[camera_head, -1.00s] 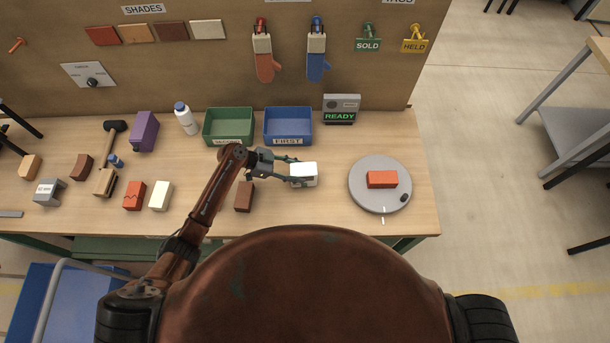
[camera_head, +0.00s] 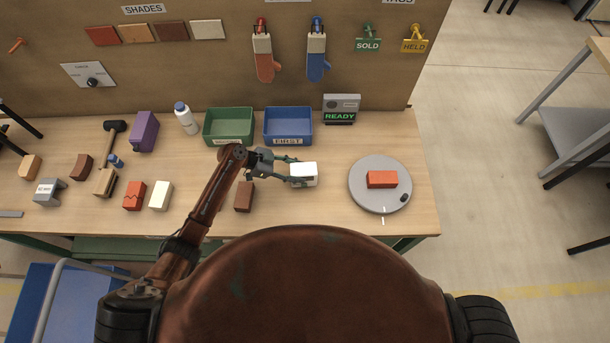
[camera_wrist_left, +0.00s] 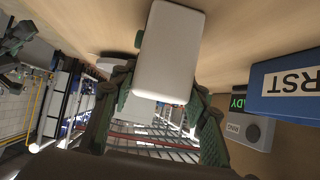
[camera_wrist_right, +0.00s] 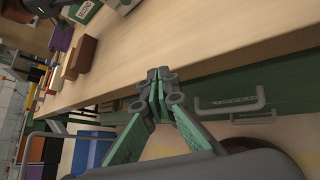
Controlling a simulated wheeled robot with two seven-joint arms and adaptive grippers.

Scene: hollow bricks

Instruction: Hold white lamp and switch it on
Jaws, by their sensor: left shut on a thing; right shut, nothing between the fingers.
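The white lamp (camera_head: 303,173) is a small white box-shaped block on the bench, right of the middle. My left gripper (camera_head: 297,172) comes in from the left and is shut on it. In the left wrist view the white lamp (camera_wrist_left: 167,50) fills the space between the two green fingers (camera_wrist_left: 163,95). No switch or light shows on it. My right gripper (camera_wrist_right: 158,82) is shut and empty in the right wrist view, low by the bench's front edge, and it is hidden in the head view.
A round grey turntable (camera_head: 368,200) with a red brick (camera_head: 382,179) stands to the right. Green (camera_head: 228,112) and blue (camera_head: 288,112) bins stand behind the lamp, beside a READY display (camera_head: 341,108). A brown brick (camera_head: 244,196) lies left of the lamp. Bare bench lies in front.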

